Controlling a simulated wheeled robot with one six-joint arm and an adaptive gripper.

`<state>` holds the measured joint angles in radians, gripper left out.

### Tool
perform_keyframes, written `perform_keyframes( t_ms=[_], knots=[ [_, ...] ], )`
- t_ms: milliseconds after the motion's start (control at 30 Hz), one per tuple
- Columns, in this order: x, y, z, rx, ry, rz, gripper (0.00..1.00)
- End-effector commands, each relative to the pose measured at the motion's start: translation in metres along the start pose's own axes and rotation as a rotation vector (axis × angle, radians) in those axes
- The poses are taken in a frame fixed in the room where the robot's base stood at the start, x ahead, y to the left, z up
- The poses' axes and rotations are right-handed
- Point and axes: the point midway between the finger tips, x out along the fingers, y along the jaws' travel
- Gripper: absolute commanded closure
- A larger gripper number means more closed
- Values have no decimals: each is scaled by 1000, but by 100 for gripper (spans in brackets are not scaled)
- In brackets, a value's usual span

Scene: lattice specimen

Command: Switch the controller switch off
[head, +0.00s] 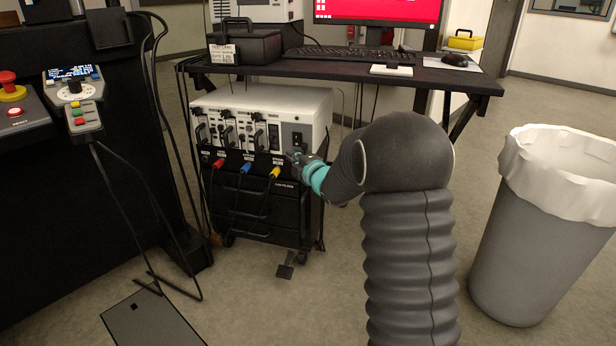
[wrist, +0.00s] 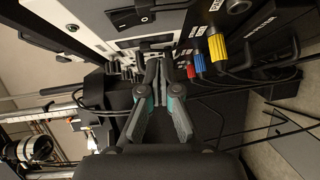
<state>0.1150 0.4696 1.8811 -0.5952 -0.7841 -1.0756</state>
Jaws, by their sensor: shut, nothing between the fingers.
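The controller (head: 265,105) is a white box on a black cart under the desk, with several modules on its front. Its black rocker switch (head: 297,139) is at the right end of the front panel. In the wrist view the switch (wrist: 130,18) is at the top, left of my fingertips; I cannot tell its position. My gripper (head: 295,157) is just below the switch in the head view, close to the panel. In the wrist view its fingers (wrist: 158,70) are together and empty, apart from the switch. Whether they touch the panel is unclear.
Red (head: 218,163), blue (head: 245,168) and yellow (head: 274,172) plugs with hanging cables sit left of my gripper. The desk (head: 440,77) overhangs the controller. A lined grey bin (head: 540,230) stands at right. A black machine with a handset (head: 78,105) is at left.

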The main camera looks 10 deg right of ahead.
Motion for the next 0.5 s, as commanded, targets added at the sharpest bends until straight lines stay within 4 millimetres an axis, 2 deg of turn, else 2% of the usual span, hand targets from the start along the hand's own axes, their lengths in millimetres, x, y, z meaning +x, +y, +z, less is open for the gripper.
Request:
perform_keyframes(
  t_ms=[33,200,400,500],
  knots=[
    [-14,-1,4,1,-5,0,100],
    [-47,-9,0,0,2,1,100],
    [-77,-15,0,-1,3,1,100],
    [-85,-17,0,-1,3,1,100]
  ],
)
